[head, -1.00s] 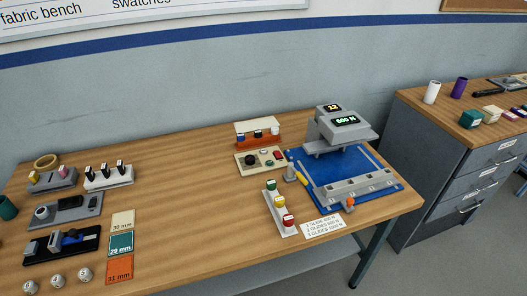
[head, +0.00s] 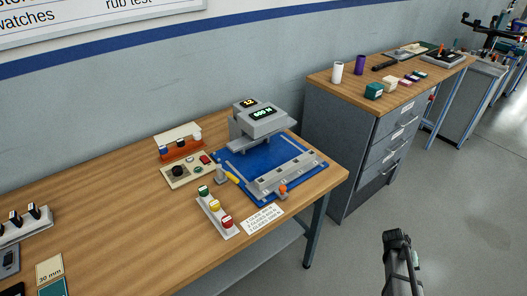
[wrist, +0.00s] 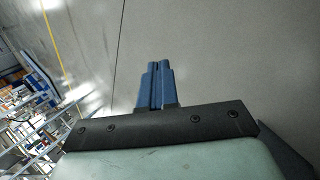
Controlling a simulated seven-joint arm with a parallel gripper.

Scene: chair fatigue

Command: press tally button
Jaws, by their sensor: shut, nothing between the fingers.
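No button labelled as the tally button can be read. A white strip (head: 216,216) on the wooden bench carries a green button (head: 204,191), a yellow button (head: 215,206) and a red button (head: 227,222). Behind it, a control panel (head: 174,183) has a black knob and small green and red buttons. The grey test machine (head: 262,120) with lit displays stands on a blue base (head: 232,163). My gripper (wrist: 158,66) shows blue fingers, shut and empty, over grey floor in the wrist view. No button shows there.
A dark part of my arm stands at the lower right of the head view, right of the bench, over open floor. A grey drawer cabinet (head: 345,140) stands beyond the bench. A printed card (head: 262,219) lies near the bench's front edge.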

